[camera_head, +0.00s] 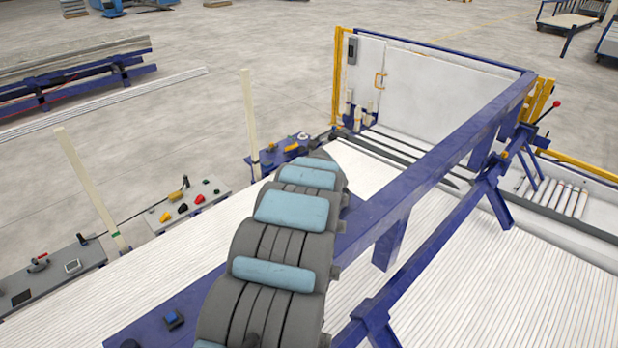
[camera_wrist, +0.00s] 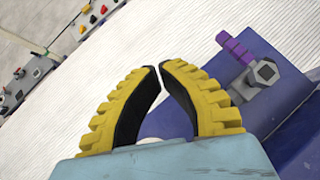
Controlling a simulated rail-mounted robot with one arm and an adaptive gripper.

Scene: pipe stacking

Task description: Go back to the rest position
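My gripper (camera_wrist: 158,68) shows in the wrist view, with two curved yellow fingers and black inner pads. The fingertips come together with only a sliver between them, and nothing is held. In the head view my arm reaches away over the white pipes (camera_head: 490,270) and hides the gripper.
A long blue beam (camera_head: 420,185) runs diagonally close to the right of my arm. Two pale upright posts (camera_head: 92,188) and (camera_head: 250,125) stand at the left, near control panels (camera_head: 190,205). A white wall panel (camera_head: 430,90) stands at the back. Open floor lies beyond.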

